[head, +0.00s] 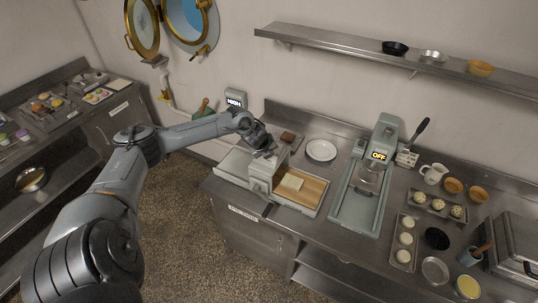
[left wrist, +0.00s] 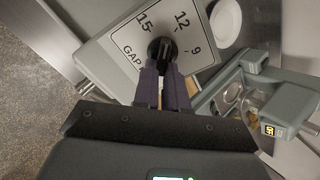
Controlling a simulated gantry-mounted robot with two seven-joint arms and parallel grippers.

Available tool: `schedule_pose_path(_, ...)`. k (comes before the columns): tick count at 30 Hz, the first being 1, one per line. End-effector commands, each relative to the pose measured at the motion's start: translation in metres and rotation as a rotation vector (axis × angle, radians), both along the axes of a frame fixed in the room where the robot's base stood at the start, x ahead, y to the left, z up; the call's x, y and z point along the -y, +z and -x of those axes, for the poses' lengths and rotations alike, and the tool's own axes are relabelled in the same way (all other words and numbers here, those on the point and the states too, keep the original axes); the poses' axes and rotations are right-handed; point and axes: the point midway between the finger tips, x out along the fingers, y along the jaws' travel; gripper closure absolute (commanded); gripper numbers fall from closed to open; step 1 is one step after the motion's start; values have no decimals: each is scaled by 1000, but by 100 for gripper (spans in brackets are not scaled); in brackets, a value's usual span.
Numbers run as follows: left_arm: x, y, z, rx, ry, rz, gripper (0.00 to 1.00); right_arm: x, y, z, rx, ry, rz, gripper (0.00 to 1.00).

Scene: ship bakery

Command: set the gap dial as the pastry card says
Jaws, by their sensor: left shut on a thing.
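My left gripper (head: 265,152) is over the top of the pastry sheeter (head: 262,172) on the counter. In the left wrist view its two fingers (left wrist: 162,82) are shut on the black gap dial knob (left wrist: 162,49). The dial's white face (left wrist: 128,36) reads "GAP" and carries the numbers 15, 12 and 9. I cannot tell which number the knob points to. I cannot make out a pastry card. My right gripper is not in view.
A white plate (head: 321,150) lies behind the sheeter. A press (head: 362,185) with a lit "OFF" sign stands to its right. Trays of dough balls (head: 403,243), bowls and a jug (head: 434,174) crowd the right counter. A shelf (head: 400,62) runs along the wall above.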

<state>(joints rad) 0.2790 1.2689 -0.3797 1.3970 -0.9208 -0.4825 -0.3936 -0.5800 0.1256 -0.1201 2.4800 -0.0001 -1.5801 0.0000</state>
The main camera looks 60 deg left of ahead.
Motion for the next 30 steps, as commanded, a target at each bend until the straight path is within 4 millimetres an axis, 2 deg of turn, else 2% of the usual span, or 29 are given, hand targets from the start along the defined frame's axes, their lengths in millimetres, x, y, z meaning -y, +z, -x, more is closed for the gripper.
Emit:
schedule_pose_path(3, -1, -2, 1, -26, -82, -41, 100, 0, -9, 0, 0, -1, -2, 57)
schedule_pose_path(12, -1, -2, 4, -76, -229, -109, 100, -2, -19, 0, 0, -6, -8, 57)
schedule_pose_path(30, -1, -2, 5, -96, -288, -135, 100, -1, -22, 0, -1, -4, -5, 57)
